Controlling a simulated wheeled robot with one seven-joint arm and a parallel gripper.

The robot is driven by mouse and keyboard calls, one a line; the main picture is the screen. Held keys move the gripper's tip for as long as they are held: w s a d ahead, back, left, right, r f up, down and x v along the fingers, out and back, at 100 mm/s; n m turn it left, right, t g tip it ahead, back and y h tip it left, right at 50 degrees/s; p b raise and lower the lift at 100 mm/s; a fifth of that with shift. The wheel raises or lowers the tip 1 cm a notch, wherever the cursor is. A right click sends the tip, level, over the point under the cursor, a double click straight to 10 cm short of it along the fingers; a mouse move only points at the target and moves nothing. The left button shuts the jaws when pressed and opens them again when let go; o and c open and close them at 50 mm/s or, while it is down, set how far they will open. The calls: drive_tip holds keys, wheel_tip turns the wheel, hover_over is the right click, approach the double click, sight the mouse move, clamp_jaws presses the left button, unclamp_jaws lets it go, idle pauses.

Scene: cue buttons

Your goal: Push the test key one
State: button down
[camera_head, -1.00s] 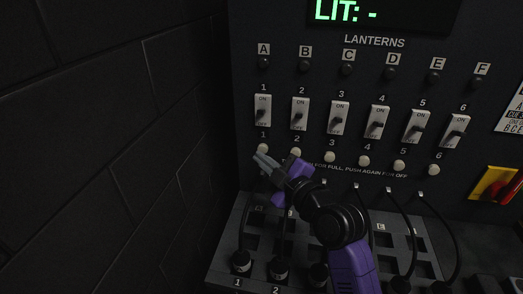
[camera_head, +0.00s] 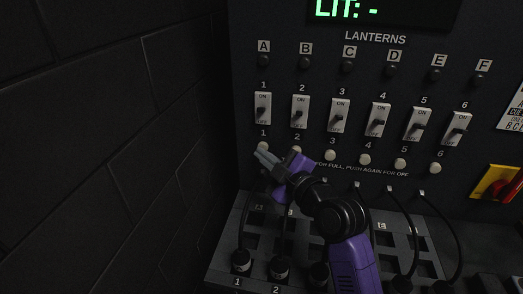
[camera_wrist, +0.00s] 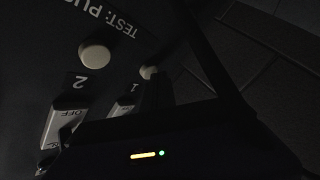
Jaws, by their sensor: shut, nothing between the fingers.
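Test key one (camera_head: 263,146) is a round pale button below switch 1 on the dark panel, at the left end of the key row. It also shows in the wrist view (camera_wrist: 149,72), partly hidden by my dark finger. My gripper (camera_head: 262,154) is shut and empty, its tips just below key one and overlapping its lower edge in the head view. I cannot tell whether the tips touch the key. Test key two (camera_wrist: 95,54) shows clear beside it in the wrist view.
Switch 1 (camera_head: 263,109) and several other toggle switches stand above the keys. The display (camera_head: 345,10) reads "LIT: -". A sloped board with plugs and cables (camera_head: 241,262) lies below. A brick wall (camera_head: 110,130) is at left.

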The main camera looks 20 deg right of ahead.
drive_tip(key=shift+w+d, duration=0.1)
drive_tip(key=shift+w, duration=0.05)
idle(0.5)
drive_tip(key=shift+s+a, duration=0.4)
drive_tip(key=shift+s, duration=0.1)
drive_tip(key=s+a, duration=0.3)
drive_tip(key=s, duration=0.2)
drive_tip(key=shift+a+p, duration=0.25)
drive_tip(key=shift+p, duration=0.2)
idle(0.6)
